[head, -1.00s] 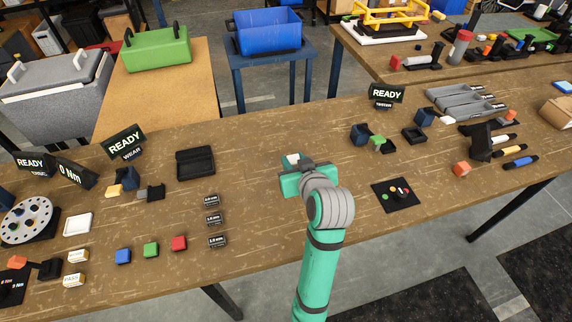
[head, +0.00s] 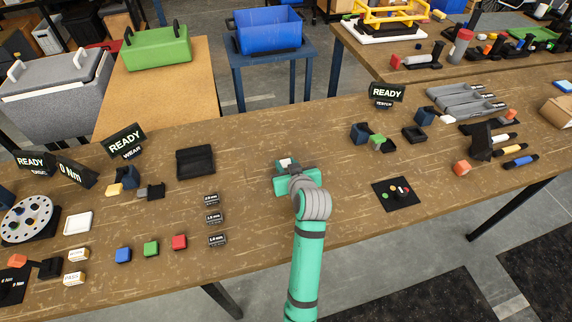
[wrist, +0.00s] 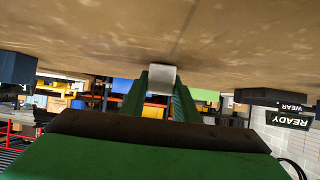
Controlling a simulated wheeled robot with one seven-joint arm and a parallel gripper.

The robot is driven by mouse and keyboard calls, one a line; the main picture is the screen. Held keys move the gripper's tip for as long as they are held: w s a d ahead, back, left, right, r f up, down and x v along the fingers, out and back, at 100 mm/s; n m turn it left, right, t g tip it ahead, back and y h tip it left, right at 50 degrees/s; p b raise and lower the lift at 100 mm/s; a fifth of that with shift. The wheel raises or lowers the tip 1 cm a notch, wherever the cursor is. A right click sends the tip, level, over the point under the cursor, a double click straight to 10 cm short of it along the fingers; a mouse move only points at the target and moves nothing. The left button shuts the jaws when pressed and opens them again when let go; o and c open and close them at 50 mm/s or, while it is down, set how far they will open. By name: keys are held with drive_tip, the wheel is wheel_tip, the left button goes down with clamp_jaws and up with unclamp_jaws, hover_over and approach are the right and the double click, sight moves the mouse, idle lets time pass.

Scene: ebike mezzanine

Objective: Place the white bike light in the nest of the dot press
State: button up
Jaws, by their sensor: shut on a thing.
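My gripper (head: 285,165) is over the middle of the brown bench, shut on a small white block, the white bike light (head: 286,162). In the wrist view the light (wrist: 162,78) sits between the green fingertips, and the bench surface appears above it because that view is upside down. The gap between light and bench is hard to judge. No label names the dot press. A dark angled stand (head: 481,141) with an orange block beside it stands at the right of the bench, but I cannot tell whether it is the press. No nest can be made out for certain.
A black open case (head: 196,162) lies left of my gripper. A black pad with coloured buttons (head: 397,194) lies to the right. Blue, green and red blocks (head: 151,249) lie front left. A READY TESTER sign (head: 386,94) stands at the back. The bench around my gripper is clear.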

drive_tip(key=shift+f, duration=0.15)
drive_tip(key=o, duration=1.1)
drive_tip(key=shift+c, duration=0.2)
